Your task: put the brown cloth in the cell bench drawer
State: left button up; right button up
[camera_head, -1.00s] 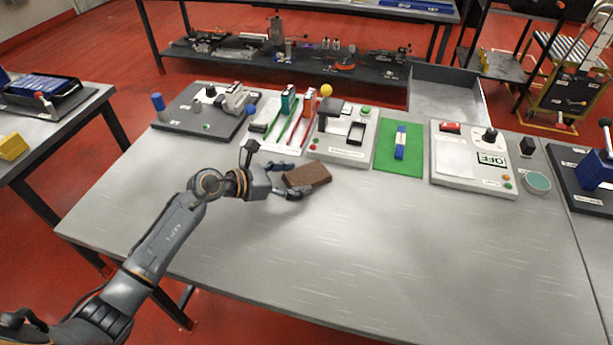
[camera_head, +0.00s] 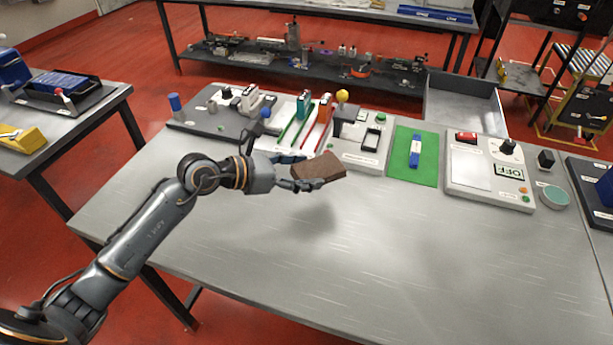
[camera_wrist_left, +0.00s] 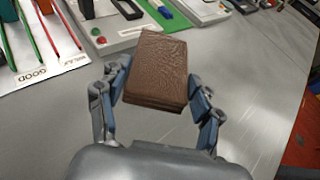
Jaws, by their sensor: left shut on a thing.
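The brown cloth (camera_head: 320,167) is a folded, block-like pad. My left gripper (camera_head: 302,172) is shut on it and holds it above the grey bench, with a shadow on the bench top below. In the left wrist view the cloth (camera_wrist_left: 157,68) sits between the two fingers of the left gripper (camera_wrist_left: 158,100). A grey open drawer (camera_head: 462,100) shows at the far side of the bench, behind the green mat; its inside looks empty. I cannot tell from the picture whether it is the cell bench drawer. My right gripper is not in view.
Along the bench's back lie a dark board (camera_head: 215,118), coloured strips, a tester with a yellow knob (camera_head: 342,96), a green mat (camera_head: 402,170) with a blue item, and a panel (camera_head: 470,190) reading OFF. The bench's front (camera_head: 390,260) is clear.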

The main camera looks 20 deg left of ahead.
pick_arm(q)
jog(key=s+d+r+b, duration=0.15)
jog(key=s+r, duration=0.35)
jog(key=s, duration=0.5)
jog(key=s+a+f+m+g+h, duration=0.1)
jog(key=s+a+f, duration=0.2)
jog(key=a+f, duration=0.1)
jog(key=shift+s+a+f+m+g, duration=0.25)
jog(key=shift+s+f+m+g, duration=0.05)
jog(key=shift+s+f, duration=0.1)
jog(key=shift+r, duration=0.1)
dwell(0.3)
